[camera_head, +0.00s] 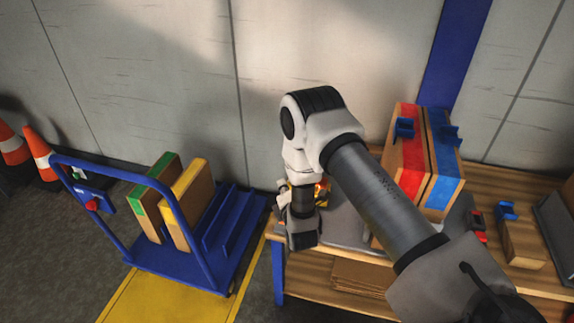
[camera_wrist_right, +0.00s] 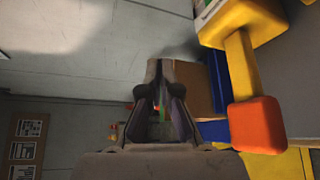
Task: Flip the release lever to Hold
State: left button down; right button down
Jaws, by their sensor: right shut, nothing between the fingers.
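A yellow lever with an orange knob (camera_wrist_right: 258,125) shows on the right of the right wrist view. It joins a yellow housing (camera_wrist_right: 240,20) at the top, which bears a partly cut-off label. In the head view only a small yellow and orange part (camera_head: 322,190) shows beside my right wrist; the rest is hidden. My right gripper (camera_head: 284,203) is shut and empty at the left end of the bench, close to the lever. In the right wrist view its fingers (camera_wrist_right: 160,85) are left of the knob with a gap in the picture. My left gripper is out of view.
The wooden bench (camera_head: 345,290) holds red-striped (camera_head: 410,150) and blue-striped (camera_head: 441,165) boards and a small block with a blue clip (camera_head: 520,240). A blue cart (camera_head: 180,270) with two boards stands left of it. Traffic cones (camera_head: 40,152) stand at far left.

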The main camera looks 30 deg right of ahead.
jog(key=w+d, duration=0.3)
jog(key=w+d+p, duration=0.1)
jog(key=w+d, duration=0.3)
jog(key=shift+w+d+f, duration=0.1)
jog(key=shift+w+f, duration=0.1)
jog(key=shift+w, duration=0.1)
jog(key=shift+f, duration=0.1)
